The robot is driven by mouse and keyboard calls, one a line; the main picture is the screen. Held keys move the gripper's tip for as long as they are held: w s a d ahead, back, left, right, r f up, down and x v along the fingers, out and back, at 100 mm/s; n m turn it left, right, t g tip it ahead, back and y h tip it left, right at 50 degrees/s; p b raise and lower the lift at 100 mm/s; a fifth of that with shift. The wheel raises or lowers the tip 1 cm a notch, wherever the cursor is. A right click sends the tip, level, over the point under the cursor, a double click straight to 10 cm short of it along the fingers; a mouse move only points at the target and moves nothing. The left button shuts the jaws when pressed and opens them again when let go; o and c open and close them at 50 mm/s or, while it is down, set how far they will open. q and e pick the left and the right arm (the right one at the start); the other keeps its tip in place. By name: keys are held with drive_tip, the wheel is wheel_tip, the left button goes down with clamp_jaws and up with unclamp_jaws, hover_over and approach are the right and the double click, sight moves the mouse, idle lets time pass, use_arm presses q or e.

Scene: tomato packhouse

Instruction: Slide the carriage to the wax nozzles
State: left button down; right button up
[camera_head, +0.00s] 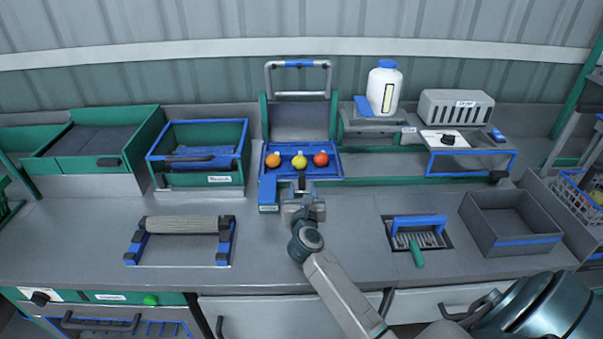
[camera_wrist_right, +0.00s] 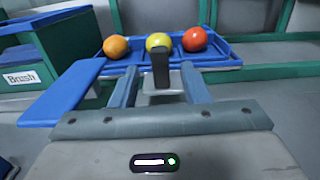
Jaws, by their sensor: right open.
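A blue tray-like carriage (camera_head: 330,172) stands at the back middle, inside a green frame, and carries an orange, a yellow and a red tomato. It also shows in the right wrist view (camera_wrist_right: 225,60). A dark upright handle (camera_wrist_right: 160,70) stands at its front. My right gripper (camera_head: 301,191) is at the front of the carriage. In the right wrist view its two blue-grey fingers (camera_wrist_right: 160,90) are apart, with the handle between them in the picture; contact is not visible. The wax nozzles cannot be clearly made out. My left gripper is not in view.
A green rail (camera_head: 395,181) runs right from the carriage toward a blue-framed unit (camera_head: 470,163). A white bottle (camera_head: 384,88) and a grey vented box (camera_head: 456,108) stand behind it. A green bin (camera_head: 200,170) is left. A roller (camera_head: 181,224) and grey tray (camera_head: 510,222) lie nearer.

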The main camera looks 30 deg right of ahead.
sight(302, 180)
drive_tip(key=x, duration=0.7)
drive_tip(key=shift+w+d+p, duration=0.15)
drive_tip(key=shift+w+p, duration=0.2)
drive_tip(key=shift+p, duration=0.05)
clamp_jaws()
